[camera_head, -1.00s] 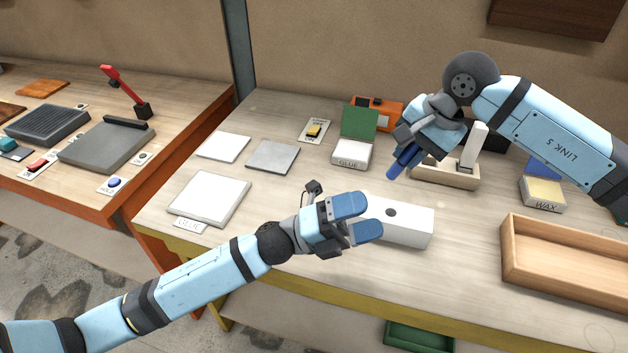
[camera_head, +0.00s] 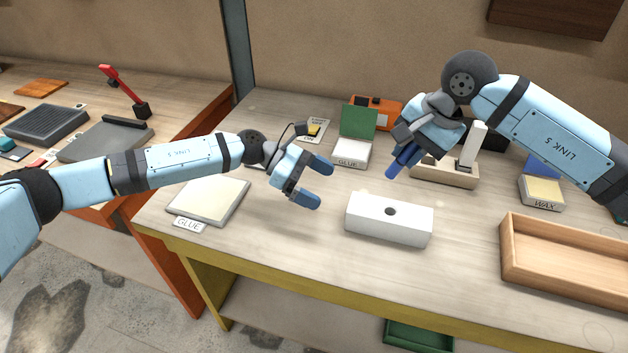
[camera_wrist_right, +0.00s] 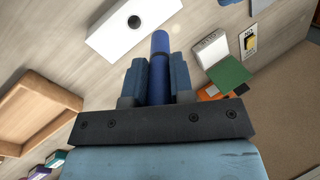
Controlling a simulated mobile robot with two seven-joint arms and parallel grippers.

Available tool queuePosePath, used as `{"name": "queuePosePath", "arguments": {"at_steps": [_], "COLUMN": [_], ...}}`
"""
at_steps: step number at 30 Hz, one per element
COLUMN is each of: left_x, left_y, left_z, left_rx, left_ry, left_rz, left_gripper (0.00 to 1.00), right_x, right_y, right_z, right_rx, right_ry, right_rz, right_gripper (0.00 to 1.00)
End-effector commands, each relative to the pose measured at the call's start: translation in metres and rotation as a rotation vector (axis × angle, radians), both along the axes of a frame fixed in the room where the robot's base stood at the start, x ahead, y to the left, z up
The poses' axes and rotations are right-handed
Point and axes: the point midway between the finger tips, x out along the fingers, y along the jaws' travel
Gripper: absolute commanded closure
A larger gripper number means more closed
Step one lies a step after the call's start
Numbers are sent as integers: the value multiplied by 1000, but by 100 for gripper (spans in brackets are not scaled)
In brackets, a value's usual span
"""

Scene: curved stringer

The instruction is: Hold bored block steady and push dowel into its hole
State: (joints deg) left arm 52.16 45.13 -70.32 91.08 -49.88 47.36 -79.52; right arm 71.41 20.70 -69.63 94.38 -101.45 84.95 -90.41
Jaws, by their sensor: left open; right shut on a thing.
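The bored block (camera_head: 388,222) is a white block with a dark round hole in its top. It lies on the bench in the middle of the head view and also shows in the right wrist view (camera_wrist_right: 118,38). My right gripper (camera_head: 402,160) is shut on the blue dowel (camera_head: 394,170), above and behind the block. In the right wrist view the dowel (camera_wrist_right: 159,62) sticks out between the fingers, apart from the block's hole. My left gripper (camera_head: 313,185) is open and empty, to the left of the block and not touching it.
A wooden tray (camera_head: 508,265) stands to the right of the block. A glue box (camera_head: 351,152) with a green lid, a wooden stand (camera_head: 432,177) and a wax box (camera_head: 543,192) are behind. A pale glue pad (camera_head: 208,203) lies at left. The bench in front of the block is clear.

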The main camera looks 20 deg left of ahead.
Motion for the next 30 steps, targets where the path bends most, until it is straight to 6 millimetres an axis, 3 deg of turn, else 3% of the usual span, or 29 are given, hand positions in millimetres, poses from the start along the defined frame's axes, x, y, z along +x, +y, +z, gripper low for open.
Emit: {"name": "queuePosePath", "arguments": {"at_steps": [15, 21, 30], "left_x": [-1, -1, -1], "left_y": [-86, -100, -102], "left_z": [-34, -40, -41], "left_rx": [-4, -3, -3], "left_ry": [3, 4, 4], "left_rz": [0, 1, 2], "left_gripper": [0, 0, 0], "right_x": [0, 0, 0], "right_y": [0, 0, 0], "right_z": [0, 0, 0], "right_rx": [0, 0, 0], "right_ry": [0, 0, 0], "right_rz": [0, 0, 0], "right_gripper": [100, 100, 100]}}
